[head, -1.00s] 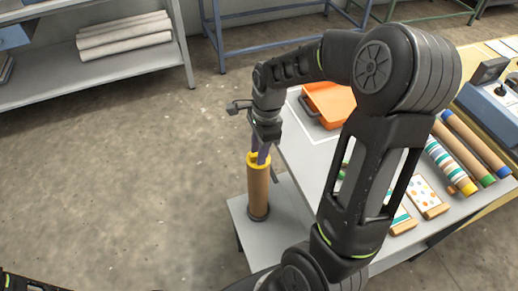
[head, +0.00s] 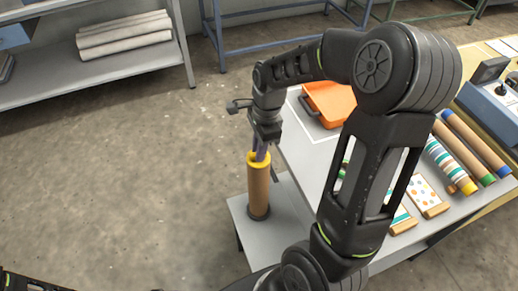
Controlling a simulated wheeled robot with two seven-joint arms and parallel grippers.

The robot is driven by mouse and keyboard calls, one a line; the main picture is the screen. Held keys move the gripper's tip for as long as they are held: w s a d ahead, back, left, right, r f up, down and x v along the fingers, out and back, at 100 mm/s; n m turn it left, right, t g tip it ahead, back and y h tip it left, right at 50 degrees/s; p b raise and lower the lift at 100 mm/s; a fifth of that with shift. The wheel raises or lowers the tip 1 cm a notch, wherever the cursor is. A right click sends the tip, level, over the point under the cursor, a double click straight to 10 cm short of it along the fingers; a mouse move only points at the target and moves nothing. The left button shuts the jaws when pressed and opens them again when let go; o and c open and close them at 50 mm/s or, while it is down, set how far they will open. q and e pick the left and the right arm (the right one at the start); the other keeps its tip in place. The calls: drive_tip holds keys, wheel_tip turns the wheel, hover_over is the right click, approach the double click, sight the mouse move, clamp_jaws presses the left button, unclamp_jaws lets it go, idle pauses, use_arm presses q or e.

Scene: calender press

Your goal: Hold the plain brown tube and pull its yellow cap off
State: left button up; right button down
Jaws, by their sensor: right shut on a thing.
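The plain brown tube (head: 258,193) stands upright in a dark round base (head: 259,213) on a low grey shelf. Its yellow cap (head: 252,160) is on the top end. My right gripper (head: 259,157) points down from above and is shut on the yellow cap, with its fingers at the tube's top. The far side of the cap is hidden by the fingers. My left gripper is out of the picture; only a bit of dark arm shows at the lower left.
The grey table (head: 308,161) right of the tube bears an orange case (head: 330,102), a striped tube (head: 447,163), other brown tubes (head: 462,158) with coloured ends and patterned pieces (head: 427,195). A blue machine (head: 492,108) stands at the right. The floor on the left is clear.

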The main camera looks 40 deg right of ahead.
drive_tip(key=c, duration=1.3)
unclamp_jaws()
drive_tip(key=shift+c, duration=0.2)
drive_tip(key=shift+r, duration=0.1)
drive_tip(key=r, duration=0.5)
drive_tip(key=d+r, duration=0.1)
drive_tip(key=r, duration=0.1)
drive_tip(key=shift+s+r+b, duration=0.15)
drive_tip(key=shift+r+b, duration=0.15)
